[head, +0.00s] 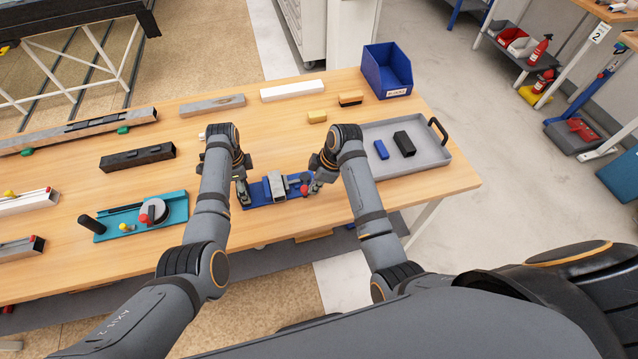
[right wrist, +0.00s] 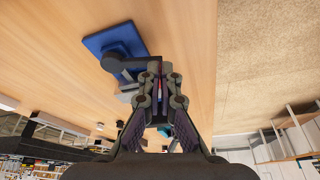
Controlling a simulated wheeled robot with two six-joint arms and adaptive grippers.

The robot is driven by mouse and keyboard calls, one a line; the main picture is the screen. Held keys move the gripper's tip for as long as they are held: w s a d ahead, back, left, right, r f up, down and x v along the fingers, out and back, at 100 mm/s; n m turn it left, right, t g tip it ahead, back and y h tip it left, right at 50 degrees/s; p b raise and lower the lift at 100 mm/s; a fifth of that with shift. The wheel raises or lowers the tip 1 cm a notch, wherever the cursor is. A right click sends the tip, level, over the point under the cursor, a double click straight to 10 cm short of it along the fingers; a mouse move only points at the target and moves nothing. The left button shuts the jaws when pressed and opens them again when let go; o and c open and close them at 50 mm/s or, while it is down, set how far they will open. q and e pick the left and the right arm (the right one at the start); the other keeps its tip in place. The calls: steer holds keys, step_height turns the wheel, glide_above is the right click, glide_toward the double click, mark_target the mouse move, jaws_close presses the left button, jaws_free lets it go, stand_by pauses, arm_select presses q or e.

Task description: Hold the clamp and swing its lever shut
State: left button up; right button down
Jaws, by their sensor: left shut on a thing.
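The clamp (head: 279,186) has a blue base plate and a grey block, and it lies on the wooden table in front of me. Its lever has a red tip (head: 304,189) at the right side. My left gripper (head: 243,194) is shut on the left end of the clamp. My right gripper (head: 313,187) is at the clamp's right end, beside the red tip. In the right wrist view, the blue base (right wrist: 112,42) shows beyond the right gripper's fingers (right wrist: 160,82). The fingers are close together, and I cannot tell whether they grip the lever.
A grey tray (head: 440,153) with a blue and a black block stands to the right. A teal fixture (head: 172,208) with a black handle is to the left. A black bar (head: 137,157) and a blue bin (head: 386,70) lie farther back.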

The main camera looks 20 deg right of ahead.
steer(key=shift+a, duration=0.7)
